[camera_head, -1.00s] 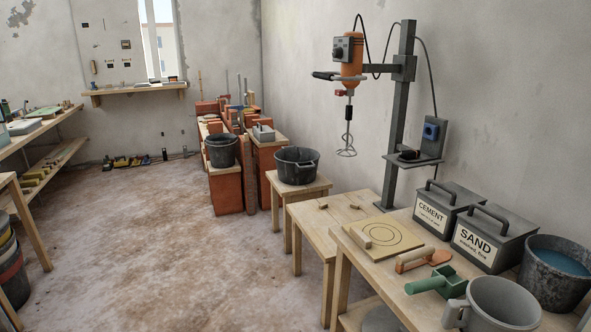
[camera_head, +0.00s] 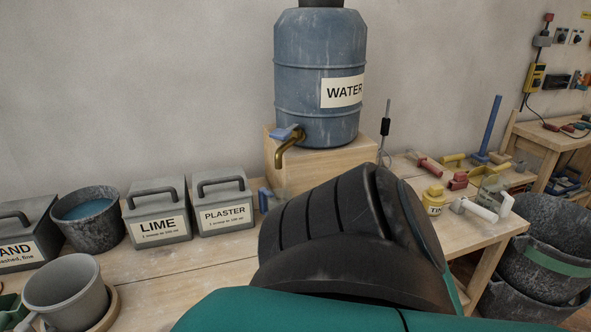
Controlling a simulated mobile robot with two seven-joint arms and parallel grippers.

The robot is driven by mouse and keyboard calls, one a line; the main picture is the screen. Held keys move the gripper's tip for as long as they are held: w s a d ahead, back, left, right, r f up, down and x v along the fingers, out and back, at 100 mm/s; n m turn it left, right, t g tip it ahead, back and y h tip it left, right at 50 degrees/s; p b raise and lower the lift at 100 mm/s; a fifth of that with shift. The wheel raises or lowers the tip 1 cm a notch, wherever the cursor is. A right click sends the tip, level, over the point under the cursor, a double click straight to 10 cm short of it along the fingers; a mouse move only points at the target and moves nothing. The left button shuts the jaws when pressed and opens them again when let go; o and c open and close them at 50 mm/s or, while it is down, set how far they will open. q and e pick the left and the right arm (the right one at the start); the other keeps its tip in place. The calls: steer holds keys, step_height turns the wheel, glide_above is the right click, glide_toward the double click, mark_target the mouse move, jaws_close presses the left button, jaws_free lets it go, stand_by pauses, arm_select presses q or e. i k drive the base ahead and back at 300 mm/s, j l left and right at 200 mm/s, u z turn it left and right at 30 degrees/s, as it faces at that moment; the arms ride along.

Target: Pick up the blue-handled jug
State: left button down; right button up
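A small blue upright piece (camera_head: 263,199) shows on the bench just right of the plaster box. It looks like the handle of a jug, but the rest is mostly hidden behind my black and green arm, so I cannot be sure. A grey jug (camera_head: 66,290) with a grey handle stands at the lower left. A clear vessel (camera_head: 490,192) with a pale handle or tube beside it stands on the right part of the bench. Neither of my grippers is in view.
A blue water barrel (camera_head: 318,85) with a brass tap stands on a wooden block (camera_head: 275,165). Lime (camera_head: 157,216) and plaster (camera_head: 221,205) boxes and a bucket of water (camera_head: 90,225) line the wall. A yellow tin (camera_head: 436,203) and stacked black buckets (camera_head: 540,255) are at right.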

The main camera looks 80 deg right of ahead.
mark_target(274, 211)
steer(key=z, duration=2.4)
steer(key=k+l+z, duration=0.1)
steer(key=l, duration=0.2)
steer(key=k+l+z, duration=0.15)
steer(key=l, duration=0.15)
steer(key=i, duration=0.1)
